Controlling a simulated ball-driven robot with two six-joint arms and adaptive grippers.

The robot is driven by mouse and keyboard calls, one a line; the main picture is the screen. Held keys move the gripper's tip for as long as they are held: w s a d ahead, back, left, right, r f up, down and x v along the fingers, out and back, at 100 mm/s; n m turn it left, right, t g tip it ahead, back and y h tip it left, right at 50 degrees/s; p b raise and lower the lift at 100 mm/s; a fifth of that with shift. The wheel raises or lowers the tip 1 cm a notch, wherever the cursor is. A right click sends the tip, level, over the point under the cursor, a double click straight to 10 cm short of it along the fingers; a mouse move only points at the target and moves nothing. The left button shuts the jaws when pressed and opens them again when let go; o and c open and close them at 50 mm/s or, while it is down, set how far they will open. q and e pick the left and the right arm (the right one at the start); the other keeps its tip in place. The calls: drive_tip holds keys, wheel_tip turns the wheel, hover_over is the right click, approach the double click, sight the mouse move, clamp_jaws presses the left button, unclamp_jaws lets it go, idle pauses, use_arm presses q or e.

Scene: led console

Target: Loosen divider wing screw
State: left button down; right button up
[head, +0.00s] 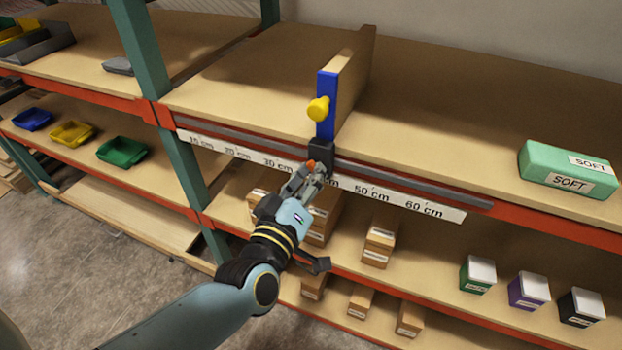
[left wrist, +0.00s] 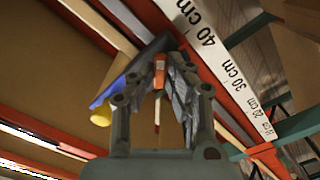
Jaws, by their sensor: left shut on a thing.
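The divider is an upright wooden panel (head: 353,78) with a blue front edge (head: 327,90) and a yellow knob (head: 318,109). A black carriage (head: 321,154) at its foot sits on the grey rail of the upper shelf. The orange wing screw (head: 311,164) is on the front of this carriage, partly hidden by my fingers. My left gripper (head: 315,171) is shut on it from the front and below. In the left wrist view the orange wing screw (left wrist: 160,72) sits between the two fingertips. My right gripper does not show.
A white scale strip (head: 395,198) runs along the shelf front; the carriage is between the 30 cm and 50 cm marks. A green SOFT box (head: 568,170) lies on the shelf at right. Small cartons (head: 379,242) stand on the shelf below.

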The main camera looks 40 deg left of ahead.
use_arm(q)
drive_tip(key=n+b, duration=0.2)
drive_tip(key=n, duration=0.2)
drive_tip(key=n+b, duration=0.1)
drive_tip(key=n, duration=0.3)
drive_tip(key=shift+w+r+n+b, duration=0.15)
drive_tip(key=shift+r+n+b, duration=0.05)
drive_tip(key=shift+n+b, duration=0.2)
drive_tip(key=shift+n, duration=0.3)
